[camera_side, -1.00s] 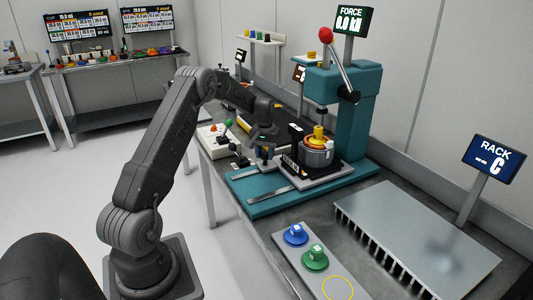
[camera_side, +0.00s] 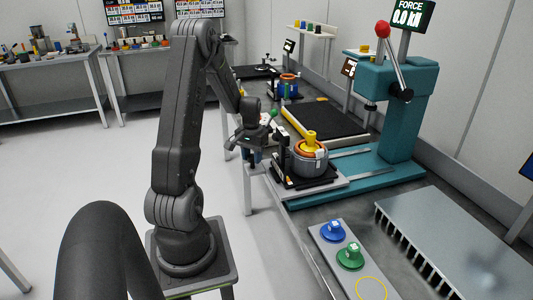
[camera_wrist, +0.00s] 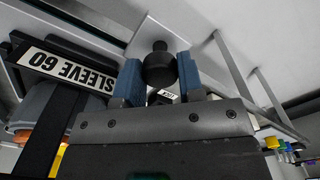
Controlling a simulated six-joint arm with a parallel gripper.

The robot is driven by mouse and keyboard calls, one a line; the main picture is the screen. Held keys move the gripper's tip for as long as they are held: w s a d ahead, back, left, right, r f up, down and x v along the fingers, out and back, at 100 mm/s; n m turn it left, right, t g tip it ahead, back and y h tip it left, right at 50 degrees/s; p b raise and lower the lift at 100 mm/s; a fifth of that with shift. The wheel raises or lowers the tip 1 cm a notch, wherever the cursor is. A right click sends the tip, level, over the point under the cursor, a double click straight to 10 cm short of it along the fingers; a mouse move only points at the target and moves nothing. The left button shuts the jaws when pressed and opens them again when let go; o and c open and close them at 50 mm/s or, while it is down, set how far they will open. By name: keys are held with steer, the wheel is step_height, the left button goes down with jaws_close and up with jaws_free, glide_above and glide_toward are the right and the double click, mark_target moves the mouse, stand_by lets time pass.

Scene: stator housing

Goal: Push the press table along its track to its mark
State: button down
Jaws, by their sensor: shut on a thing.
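The press table (camera_side: 335,187) is a light grey plate at the left end of its track, clear of the teal press (camera_side: 400,120). Silver track rails (camera_side: 378,172) show bare between it and the press column. On it sit a black fixture, a grey stator housing (camera_side: 309,163) with an orange ring, and a yellow part (camera_side: 309,138). My gripper (camera_side: 254,156) is at the table's left side. In the wrist view its blue fingers (camera_wrist: 159,76) are shut on a dark round knob (camera_wrist: 159,62). I cannot make out the mark.
A tray with a blue piece (camera_side: 332,231) and a green piece (camera_side: 350,256) lies in front. A slotted grey rack (camera_side: 460,240) is at the right. A black mat (camera_side: 325,118) lies behind the table. The press lever (camera_side: 392,60) stands up.

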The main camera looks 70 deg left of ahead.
steer(key=shift+s, duration=0.9)
steer(key=c, duration=0.7)
jaws_free()
steer(key=shift+c, duration=0.2)
step_height(320, 180, up, 14)
steer(key=shift+f, duration=0.1)
